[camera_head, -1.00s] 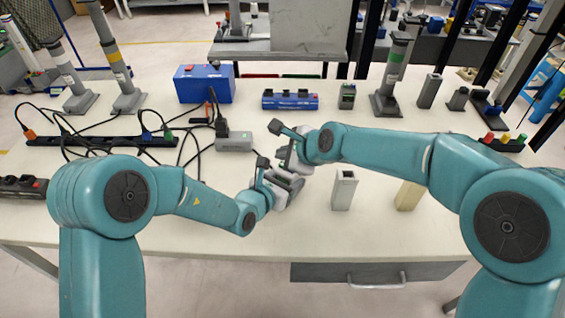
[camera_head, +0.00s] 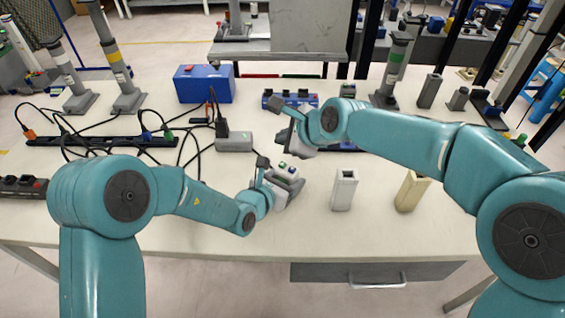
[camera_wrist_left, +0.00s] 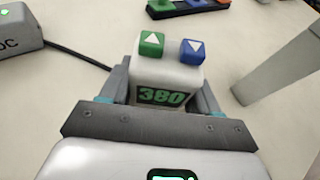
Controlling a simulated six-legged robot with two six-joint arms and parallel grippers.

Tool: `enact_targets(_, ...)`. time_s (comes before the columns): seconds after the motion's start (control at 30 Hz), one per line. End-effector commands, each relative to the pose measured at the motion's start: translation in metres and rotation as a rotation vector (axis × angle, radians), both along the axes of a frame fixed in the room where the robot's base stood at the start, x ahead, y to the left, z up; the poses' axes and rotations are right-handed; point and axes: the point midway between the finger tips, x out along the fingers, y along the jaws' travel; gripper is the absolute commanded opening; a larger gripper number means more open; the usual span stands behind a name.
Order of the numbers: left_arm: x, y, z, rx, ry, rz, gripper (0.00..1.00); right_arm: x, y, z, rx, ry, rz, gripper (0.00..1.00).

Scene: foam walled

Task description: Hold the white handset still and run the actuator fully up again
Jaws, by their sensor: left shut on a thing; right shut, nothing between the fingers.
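The white handset (camera_wrist_left: 165,92) fills the middle of the left wrist view. It has a green up-arrow button (camera_wrist_left: 151,44), a blue down-arrow button (camera_wrist_left: 192,51) and a display reading 380. It also shows in the head view (camera_head: 287,168). My left gripper (camera_head: 284,182) is shut on the handset, one finger on each side, over the table. My right gripper (camera_head: 290,140) is shut and empty, behind and above the handset, clear of its buttons. Columns with a yellow band (camera_head: 119,62), a white band (camera_head: 68,71) and a green band (camera_head: 392,72) stand at the back; I cannot tell which is the actuator.
A grey box (camera_head: 234,142) with a black cable lies left of the handset. A power strip (camera_head: 100,141) with tangled cables is farther left. A blue box (camera_head: 205,84) stands behind. A white hollow block (camera_head: 344,190) and a beige block (camera_head: 409,192) stand right, with bare table between.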

Motion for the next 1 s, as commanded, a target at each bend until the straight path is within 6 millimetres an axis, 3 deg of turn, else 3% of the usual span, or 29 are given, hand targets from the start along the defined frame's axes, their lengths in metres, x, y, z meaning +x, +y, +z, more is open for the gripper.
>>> enact_targets(0.47,0.0002,0.0000,0.0003,-0.001,-0.001,0.000,0.27,0.0001,-0.0001,-0.0002,0.000,0.000,0.000,0.00)
enact_targets(0.5,0.0002,0.0000,0.0003,-0.001,-0.001,0.000,0.65,0.0000,-0.0001,-0.0003,0.000,0.000,0.000,0.00)
enact_targets(0.6,0.0001,0.0000,0.0002,0.000,0.000,0.000,0.91,0.0000,-0.0001,-0.0003,0.000,0.000,0.000,0.00)
enact_targets(1.0,-0.0090,0.0064,0.0051,0.000,0.000,0.001,0.91,0.0001,-0.0001,-0.0002,0.000,0.000,0.000,0.00)
